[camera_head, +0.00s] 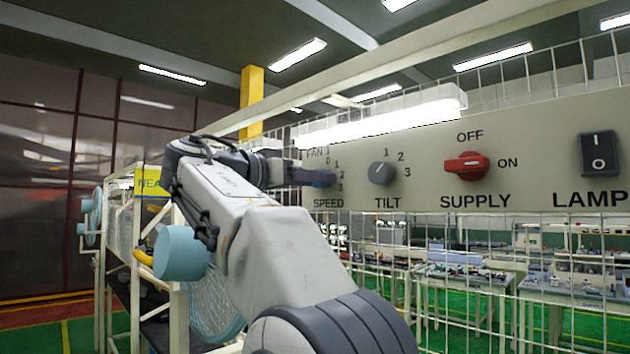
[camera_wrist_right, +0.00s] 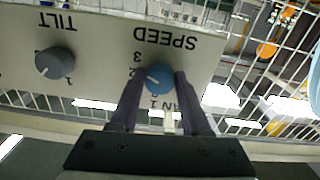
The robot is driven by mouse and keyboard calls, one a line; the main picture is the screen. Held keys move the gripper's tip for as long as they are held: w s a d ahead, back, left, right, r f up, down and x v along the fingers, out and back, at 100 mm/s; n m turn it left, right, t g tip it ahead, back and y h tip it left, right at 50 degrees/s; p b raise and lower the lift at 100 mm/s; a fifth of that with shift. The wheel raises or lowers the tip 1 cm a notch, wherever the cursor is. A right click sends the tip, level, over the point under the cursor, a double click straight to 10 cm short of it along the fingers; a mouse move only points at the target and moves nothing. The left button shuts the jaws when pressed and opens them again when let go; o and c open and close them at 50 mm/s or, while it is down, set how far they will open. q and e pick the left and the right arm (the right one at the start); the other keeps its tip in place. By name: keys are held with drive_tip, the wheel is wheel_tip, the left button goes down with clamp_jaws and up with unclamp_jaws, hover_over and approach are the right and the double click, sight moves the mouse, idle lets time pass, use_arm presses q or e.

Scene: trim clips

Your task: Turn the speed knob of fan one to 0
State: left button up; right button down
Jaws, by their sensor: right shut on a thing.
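The blue speed knob (camera_wrist_right: 158,79) of fan one sits on a grey panel (camera_head: 440,200) above the word SPEED. My right gripper (camera_wrist_right: 158,82) is shut on it, with one dark finger on each side of the knob. The wrist view is upside down, and a pale mark on the knob points toward the side of the printed 2. In the head view my right gripper (camera_head: 318,177) reaches the panel from the left and mostly covers the knob. My left gripper is not in view.
The grey tilt knob (camera_head: 382,173) is right of the speed knob. Farther right are the red supply switch (camera_head: 466,166) and the black lamp rocker (camera_head: 598,154). A wire mesh fence (camera_head: 480,260) surrounds the panel. A blue fan (camera_head: 213,300) shows behind my arm.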

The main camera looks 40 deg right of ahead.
drive_tip(key=shift+r+n+p, duration=0.1)
drive_tip(key=shift+n+p, duration=2.75)
drive_tip(key=shift+n, duration=8.65)
drive_tip(key=shift+c, duration=1.9)
unclamp_jaws()
drive_tip(key=shift+a, duration=0.1)
